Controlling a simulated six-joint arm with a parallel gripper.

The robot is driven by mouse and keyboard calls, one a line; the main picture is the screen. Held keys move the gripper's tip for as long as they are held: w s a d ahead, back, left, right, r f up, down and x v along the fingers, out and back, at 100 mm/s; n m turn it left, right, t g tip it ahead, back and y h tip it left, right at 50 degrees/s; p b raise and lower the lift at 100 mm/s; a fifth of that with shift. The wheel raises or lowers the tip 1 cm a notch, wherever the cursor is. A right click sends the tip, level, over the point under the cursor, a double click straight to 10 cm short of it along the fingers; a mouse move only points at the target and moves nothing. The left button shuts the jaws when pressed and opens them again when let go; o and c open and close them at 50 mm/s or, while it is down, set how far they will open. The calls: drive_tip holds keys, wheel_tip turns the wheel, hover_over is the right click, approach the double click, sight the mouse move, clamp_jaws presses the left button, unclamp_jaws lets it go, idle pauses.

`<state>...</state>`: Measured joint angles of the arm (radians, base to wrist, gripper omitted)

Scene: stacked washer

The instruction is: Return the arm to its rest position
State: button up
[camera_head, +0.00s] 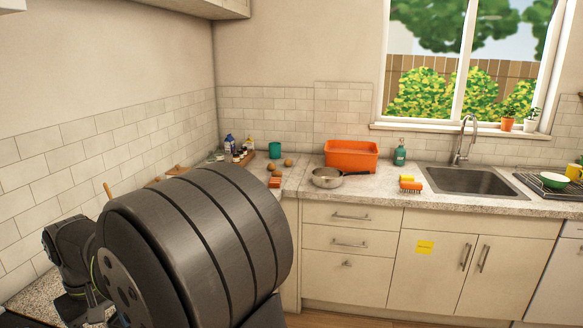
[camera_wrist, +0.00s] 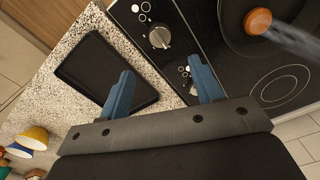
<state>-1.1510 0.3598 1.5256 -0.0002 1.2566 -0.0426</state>
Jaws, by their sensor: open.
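My arm shows in the head view as a big dark banded link (camera_head: 190,245) across the lower left, with smaller joints at its left. My gripper is not visible there. In the wrist view my gripper (camera_wrist: 162,68) has two blue fingers set wide apart, open, with nothing between them. It is above the speckled counter and the front edge of a black stove (camera_wrist: 205,18). The left finger overlaps a flat black tray (camera_wrist: 84,62) in the picture; the height above it is unclear.
In the wrist view, a stove knob (camera_wrist: 159,37) shows beyond the fingers and a dark pan (camera_wrist: 235,38) holds an orange round thing (camera_wrist: 257,21). Several bowls or cups (camera_wrist: 33,137) are at lower left. In the head view, an orange tub (camera_head: 351,157), a saucepan (camera_head: 326,178) and a sink (camera_head: 478,181) line the far counter.

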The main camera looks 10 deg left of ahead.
wheel_tip(320, 180, down, 12)
drive_tip(key=shift+f, duration=0.1)
idle(0.5)
